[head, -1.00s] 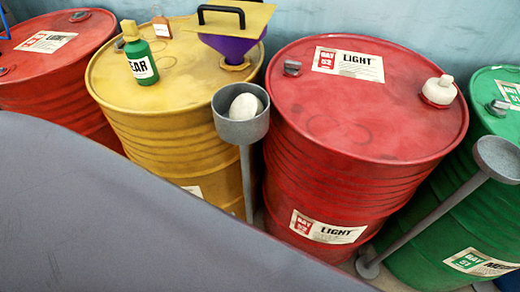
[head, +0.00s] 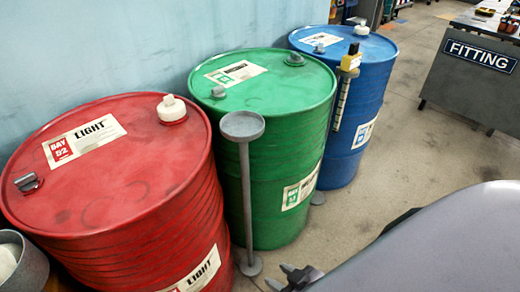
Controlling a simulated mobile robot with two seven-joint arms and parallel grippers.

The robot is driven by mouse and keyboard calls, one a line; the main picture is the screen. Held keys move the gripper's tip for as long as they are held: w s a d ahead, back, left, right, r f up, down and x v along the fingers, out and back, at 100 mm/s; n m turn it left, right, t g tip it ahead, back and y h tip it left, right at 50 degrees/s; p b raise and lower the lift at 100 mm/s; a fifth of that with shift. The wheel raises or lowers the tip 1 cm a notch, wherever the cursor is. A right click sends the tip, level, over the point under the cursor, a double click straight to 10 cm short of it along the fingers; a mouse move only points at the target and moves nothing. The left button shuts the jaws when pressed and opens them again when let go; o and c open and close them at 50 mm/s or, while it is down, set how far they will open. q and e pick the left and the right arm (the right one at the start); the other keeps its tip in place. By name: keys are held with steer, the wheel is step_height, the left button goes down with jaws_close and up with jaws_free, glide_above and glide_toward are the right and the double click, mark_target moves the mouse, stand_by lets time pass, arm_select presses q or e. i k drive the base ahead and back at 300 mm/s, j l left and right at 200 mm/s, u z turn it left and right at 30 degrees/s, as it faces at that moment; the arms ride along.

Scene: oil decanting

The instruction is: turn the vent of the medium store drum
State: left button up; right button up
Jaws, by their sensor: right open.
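The medium store drum (head: 262,105) is the green one, upright in the middle of the head view between a red and a blue drum. I cannot tell for sure which one is the vent. My right gripper (head: 284,276) is open at the bottom edge, low in front of the green drum and well apart from its lid. My left gripper is out of view.
A grey stand with a round dish (head: 241,126) stands close before the green drum. Floor is clear toward the FITTING bench (head: 470,70).

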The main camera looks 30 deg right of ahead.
mark_target(216, 92)
steer(key=l+z, duration=0.1)
steer(key=l, duration=0.35)
steer(key=i+l+z, duration=0.1)
steer(key=l, duration=0.3)
steer(key=i+l+z, duration=0.1)
steer(key=l, duration=0.35)
steer(key=i+l+z, duration=0.1)
steer(key=l, duration=0.3)
steer(key=i, duration=0.05)
